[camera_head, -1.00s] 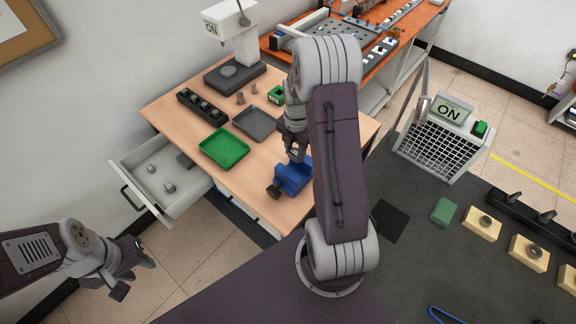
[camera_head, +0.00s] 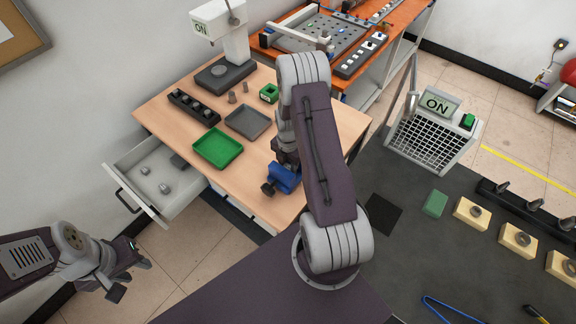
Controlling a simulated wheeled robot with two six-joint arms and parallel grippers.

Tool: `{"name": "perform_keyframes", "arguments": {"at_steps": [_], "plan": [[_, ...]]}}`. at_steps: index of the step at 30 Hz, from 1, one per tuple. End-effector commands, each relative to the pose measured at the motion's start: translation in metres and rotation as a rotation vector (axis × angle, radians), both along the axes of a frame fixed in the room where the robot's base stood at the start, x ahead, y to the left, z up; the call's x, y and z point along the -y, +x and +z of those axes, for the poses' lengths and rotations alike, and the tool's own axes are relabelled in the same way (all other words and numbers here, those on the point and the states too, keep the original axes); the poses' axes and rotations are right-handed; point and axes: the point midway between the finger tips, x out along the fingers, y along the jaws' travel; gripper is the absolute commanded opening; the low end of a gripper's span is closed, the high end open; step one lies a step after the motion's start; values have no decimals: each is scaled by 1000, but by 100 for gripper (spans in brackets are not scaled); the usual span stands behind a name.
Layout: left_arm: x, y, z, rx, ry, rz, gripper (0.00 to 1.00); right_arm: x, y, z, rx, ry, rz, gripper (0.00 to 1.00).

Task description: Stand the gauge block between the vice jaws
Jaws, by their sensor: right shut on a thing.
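The blue vice (camera_head: 284,178) sits near the front edge of the wooden table, its dark handle end pointing left. My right gripper (camera_head: 287,162) is directly above the vice, pointing down at its jaws; its fingertips are largely hidden by my own arm and wrist. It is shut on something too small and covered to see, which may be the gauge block. I cannot tell whether that thing is between the jaws. My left gripper (camera_head: 130,270) is at the lower left, away from the table, with its fingers apart and empty.
A green tray (camera_head: 218,149) and a grey tray (camera_head: 248,122) lie left of and behind the vice. A black block rack (camera_head: 194,106) and a press-like stand (camera_head: 228,72) stand further back. An open drawer (camera_head: 157,180) juts out at the table's left.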

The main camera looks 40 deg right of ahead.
Motion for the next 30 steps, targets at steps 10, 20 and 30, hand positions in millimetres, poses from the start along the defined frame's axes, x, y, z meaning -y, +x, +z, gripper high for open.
{"name": "perform_keyframes", "arguments": {"at_steps": [10,20,30], "plan": [[0,0,-2,0,0,0,36,0,0,-2,0,0,0,58],[0,0,-3,0,0,0,36,1,1,9,3,-1,0,58],[0,0,-14,0,0,0,36,1,1,76,5,-2,0,58]]}}
